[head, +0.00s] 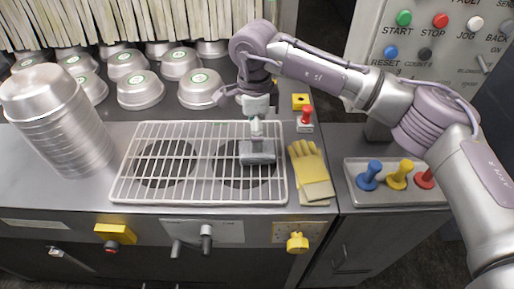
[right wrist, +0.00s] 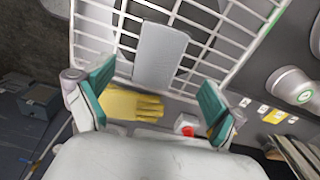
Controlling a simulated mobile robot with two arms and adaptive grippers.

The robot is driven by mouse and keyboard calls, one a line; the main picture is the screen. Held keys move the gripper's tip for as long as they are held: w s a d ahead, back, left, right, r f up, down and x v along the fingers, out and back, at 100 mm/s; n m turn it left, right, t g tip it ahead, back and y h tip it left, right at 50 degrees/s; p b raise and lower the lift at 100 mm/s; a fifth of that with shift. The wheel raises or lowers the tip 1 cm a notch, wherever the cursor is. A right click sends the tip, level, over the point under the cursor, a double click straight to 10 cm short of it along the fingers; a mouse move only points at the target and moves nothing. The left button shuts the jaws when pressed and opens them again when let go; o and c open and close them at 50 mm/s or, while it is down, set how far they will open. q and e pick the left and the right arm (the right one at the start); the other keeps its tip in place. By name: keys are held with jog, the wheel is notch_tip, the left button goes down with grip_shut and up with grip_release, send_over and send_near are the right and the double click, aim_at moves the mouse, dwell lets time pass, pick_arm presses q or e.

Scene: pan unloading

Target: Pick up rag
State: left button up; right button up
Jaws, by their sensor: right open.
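A grey, flat, folded piece that looks like the rag (head: 257,158) lies on the wire rack (head: 205,200), toward its right end. It also shows in the right wrist view (right wrist: 161,52), lying across the rack bars. My right gripper (head: 256,128) points down just above and behind the rag in the head view. In the right wrist view my right gripper (right wrist: 150,88) has its two teal fingers wide apart with nothing between their tips. The rag is ahead of the fingers, and I cannot tell the exact gap. My left gripper is not in view.
A yellow glove (head: 306,165) lies right of the rack, with a red button (head: 306,115) behind it. Stacked metal pans (head: 60,115) stand at left, and several upturned pans (head: 140,90) at the back. A tray (head: 352,195) with coloured knobs is at right.

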jog(key=shift+s+f+p, duration=0.15)
jog(key=shift+f+p, duration=0.3)
jog(key=shift+f, duration=0.1)
jog(key=f, duration=0.1)
jog(key=f+p, duration=0.1)
jog(key=f, duration=0.1)
jog(key=shift+d+f, duration=0.2)
jog(key=shift+f, duration=0.4)
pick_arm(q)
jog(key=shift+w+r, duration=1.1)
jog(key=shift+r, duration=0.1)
pick_arm(e)
jog(key=c, duration=1.2)
jog(key=shift+r, duration=0.1)
